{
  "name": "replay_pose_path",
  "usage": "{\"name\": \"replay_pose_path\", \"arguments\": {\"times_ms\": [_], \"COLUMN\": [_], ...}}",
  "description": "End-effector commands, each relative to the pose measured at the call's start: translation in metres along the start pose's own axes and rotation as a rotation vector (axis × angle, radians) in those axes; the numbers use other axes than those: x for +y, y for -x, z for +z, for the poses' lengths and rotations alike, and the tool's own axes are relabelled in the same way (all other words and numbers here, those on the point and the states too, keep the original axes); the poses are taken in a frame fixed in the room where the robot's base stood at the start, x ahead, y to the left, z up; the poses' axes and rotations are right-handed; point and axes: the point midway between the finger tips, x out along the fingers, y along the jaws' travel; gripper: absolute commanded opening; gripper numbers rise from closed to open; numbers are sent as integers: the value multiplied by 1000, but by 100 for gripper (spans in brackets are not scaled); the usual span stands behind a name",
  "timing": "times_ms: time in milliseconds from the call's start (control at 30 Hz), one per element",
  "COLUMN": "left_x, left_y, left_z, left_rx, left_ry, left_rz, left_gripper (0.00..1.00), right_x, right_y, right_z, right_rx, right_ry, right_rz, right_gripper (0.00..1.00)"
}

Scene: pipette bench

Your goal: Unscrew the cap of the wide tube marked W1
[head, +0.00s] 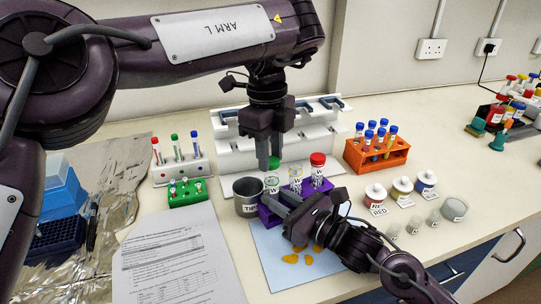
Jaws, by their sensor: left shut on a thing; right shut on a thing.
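Wide tubes marked W stand at the purple rack (268,216) in the middle of the bench. The left tube (271,187) is clear with a white label; its number is too small to read. My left gripper (269,165) comes from above, shut on a green cap (274,162) over this tube. The cap seems slightly above the tube's rim. My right gripper (274,198) reaches in from the lower right, its fingers closed around the left tube, partly hiding it and the rack. The middle tube (296,180) shows no solid cap. The right tube (318,175) has a red cap.
A grey metal tips pot (248,203) stands close left of the rack. Small jars (375,194) stand right of my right gripper. A blue mat (262,262) lies in front.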

Motion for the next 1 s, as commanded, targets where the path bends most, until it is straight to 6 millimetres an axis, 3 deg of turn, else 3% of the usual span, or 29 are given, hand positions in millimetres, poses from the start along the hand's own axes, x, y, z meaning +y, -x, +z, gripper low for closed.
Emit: {"name": "replay_pose_path", "arguments": {"times_ms": [200, 500, 533, 700, 1000], "left_x": [0, 0, 0, 0, 0], "left_y": [27, 32, 32, 32, 31], "left_z": [0, 0, 0, 0, 0], "left_rx": [-6, -1, -1, -1, -1], "left_ry": [1, -1, 0, 0, 0], "left_rz": [-2, -2, -2, -2, -2], "left_gripper": [0, 0, 0, 0, 0], "right_x": [0, 0, 0, 0, 0], "right_y": [0, 0, 0, 0, 2], "right_z": [0, 0, 0, 0, 0], "right_rx": [0, 0, 0, 0, 0], "right_ry": [0, 0, 0, 0, 0], "right_rz": [0, 0, 0, 0, -1], "right_gripper": [0, 0, 28, 50, 50]}}
